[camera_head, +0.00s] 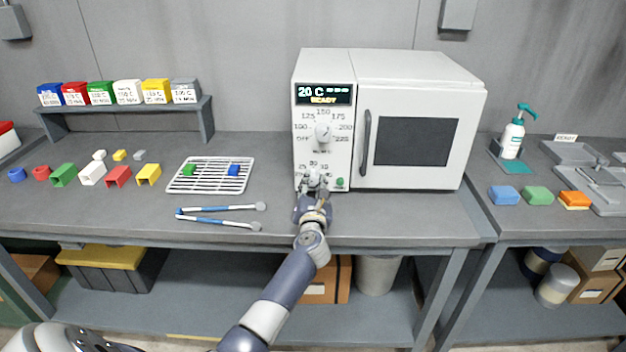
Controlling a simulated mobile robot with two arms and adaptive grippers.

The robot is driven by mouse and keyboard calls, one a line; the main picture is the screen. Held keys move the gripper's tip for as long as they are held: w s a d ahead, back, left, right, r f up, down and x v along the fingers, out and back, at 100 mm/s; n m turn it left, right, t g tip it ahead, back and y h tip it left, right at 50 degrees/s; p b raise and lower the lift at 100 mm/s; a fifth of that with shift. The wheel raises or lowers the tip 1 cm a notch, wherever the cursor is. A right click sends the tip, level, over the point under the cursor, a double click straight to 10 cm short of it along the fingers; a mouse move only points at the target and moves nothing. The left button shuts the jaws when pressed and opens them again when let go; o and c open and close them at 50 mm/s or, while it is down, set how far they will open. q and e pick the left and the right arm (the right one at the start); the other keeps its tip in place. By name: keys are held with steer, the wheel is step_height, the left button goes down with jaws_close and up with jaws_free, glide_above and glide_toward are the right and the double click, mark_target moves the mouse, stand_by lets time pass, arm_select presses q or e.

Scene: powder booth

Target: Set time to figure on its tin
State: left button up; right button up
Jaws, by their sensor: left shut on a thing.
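The white oven (420,75) stands at the back of the bench with its door closed. Its display (324,94) reads "20 C" and "READY", with dashes beside the temperature. The upper temperature dial (323,133) has numbers around it, 150 at the top. My left gripper (314,183) is shut on the lower time dial (315,171), covering part of it and its scale. Powder tins (127,92) in blue, red, green, white, yellow and grey stand on the shelf at the left; their small figures are hard to read. My right gripper is not in view.
A green start button (340,183) sits just right of the time dial. A wire rack (211,186) holds a green and a blue piece. Blue-handled tongs (222,215) lie in front, near my left arm. Coloured parts (92,172) lie further left.

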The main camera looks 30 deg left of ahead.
arm_select(q)
steer(key=m+p, duration=0.3)
steer(key=m, duration=0.1)
steer(key=shift+m+p, duration=0.65)
steer(key=shift+m, duration=0.45)
steer(key=shift+f, duration=0.1)
steer(key=o, duration=1.1)
steer(key=shift+s, duration=0.1)
steer(key=v, duration=1.2)
steer(key=shift+f, duration=0.15)
